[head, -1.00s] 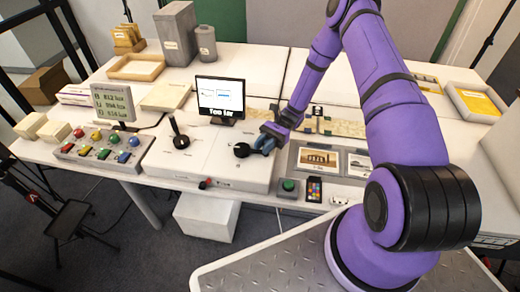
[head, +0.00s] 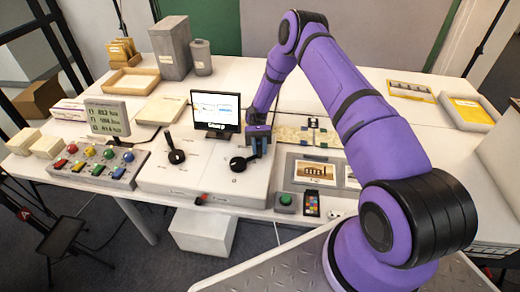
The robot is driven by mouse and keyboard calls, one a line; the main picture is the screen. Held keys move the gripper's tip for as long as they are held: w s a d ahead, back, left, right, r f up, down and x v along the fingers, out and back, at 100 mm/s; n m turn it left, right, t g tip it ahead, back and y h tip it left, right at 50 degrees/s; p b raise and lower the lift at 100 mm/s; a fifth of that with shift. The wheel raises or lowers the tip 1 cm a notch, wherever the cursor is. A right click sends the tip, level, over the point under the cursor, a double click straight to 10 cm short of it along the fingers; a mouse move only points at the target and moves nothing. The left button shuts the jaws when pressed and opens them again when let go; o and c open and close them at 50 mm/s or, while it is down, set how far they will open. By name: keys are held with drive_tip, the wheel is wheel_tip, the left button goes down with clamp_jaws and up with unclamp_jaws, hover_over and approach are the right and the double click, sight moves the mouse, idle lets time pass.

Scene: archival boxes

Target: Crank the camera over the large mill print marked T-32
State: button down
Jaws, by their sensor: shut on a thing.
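My gripper (head: 257,146) is shut on the black crank (head: 239,164) at the right of the white control box (head: 207,184). Its fingers hide part of the crank. A second black crank (head: 175,150) stands free at the left of the box. A print (head: 313,172) lies on the grey copy board right of the gripper, with another print (head: 352,178) partly hidden by my arm. I cannot read a T-32 mark.
Left are a button panel (head: 98,168) and a lux display (head: 107,117). A green button (head: 285,201) and colour chart (head: 311,205) sit at the front edge. Grey boxes (head: 171,48) and a wooden tray (head: 131,81) stand at the back. A yellow-filled tray (head: 475,110) is right.

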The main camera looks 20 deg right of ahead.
drive_tip(key=shift+w, duration=0.1)
idle(0.4)
drive_tip(key=c, duration=0.9)
unclamp_jaws()
drive_tip(key=shift+c, duration=0.2)
drive_tip(key=shift+r, duration=0.1)
drive_tip(key=shift+r, duration=0.3)
drive_tip(key=s+r, duration=0.4)
drive_tip(key=s, duration=1.2)
drive_tip(key=shift+a, duration=0.45)
drive_tip(key=shift+c, duration=0.3)
